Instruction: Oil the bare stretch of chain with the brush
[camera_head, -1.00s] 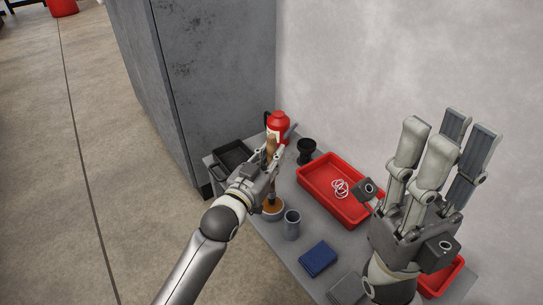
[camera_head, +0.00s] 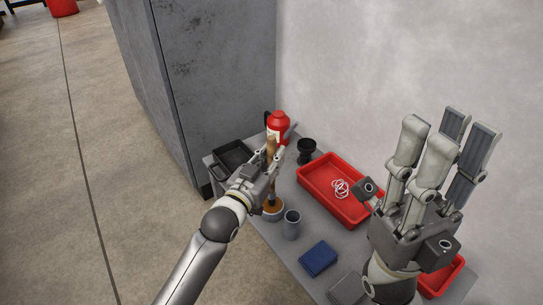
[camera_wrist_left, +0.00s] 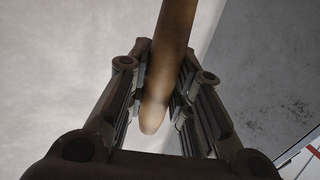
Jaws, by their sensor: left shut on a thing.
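My left gripper (camera_head: 270,162) is shut on the wooden handle of the brush (camera_head: 271,146). The brush stands about upright, with its lower end in or just over a small round bowl (camera_head: 272,214) with orange-brown contents. In the left wrist view the tan handle (camera_wrist_left: 167,70) runs between the two fingers (camera_wrist_left: 155,95). My right gripper (camera_head: 443,150) is raised at the right, its fingers pointing up and spread apart, with nothing between them. White rings (camera_head: 341,188), perhaps chain links, lie in a red tray (camera_head: 318,198). I cannot make out a bare stretch of chain.
On the grey table (camera_head: 262,234) stand a red bottle (camera_head: 279,125), a black cup (camera_head: 306,151), a dark tray (camera_head: 233,155) and a grey cup (camera_head: 292,226). A folded blue cloth (camera_head: 318,259) lies near the front. A second red tray (camera_head: 443,277) is partly hidden behind my right gripper.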

